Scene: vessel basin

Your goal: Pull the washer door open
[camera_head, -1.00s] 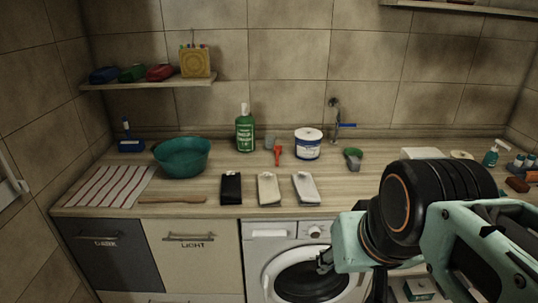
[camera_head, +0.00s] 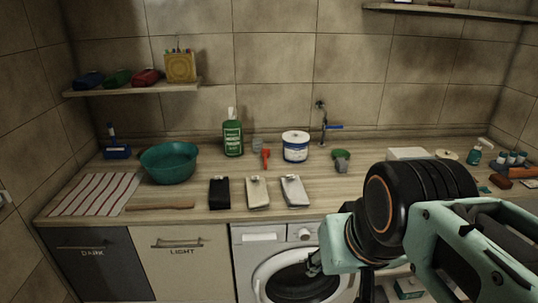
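The washer (camera_head: 263,238) is a white front-loader under the counter, partly behind my arm. My mint-and-black arm comes in from the right. Part of my gripper (camera_head: 314,264) shows as a dark finger in front of the upper right of the door. I cannot tell whether it touches the door or how far the fingers are apart. The door handle is not clearly visible.
Left of the washer are a LIGHT cabinet (camera_head: 182,268) and a DARK cabinet (camera_head: 95,268). A small box (camera_head: 408,287) sits low beneath my arm.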

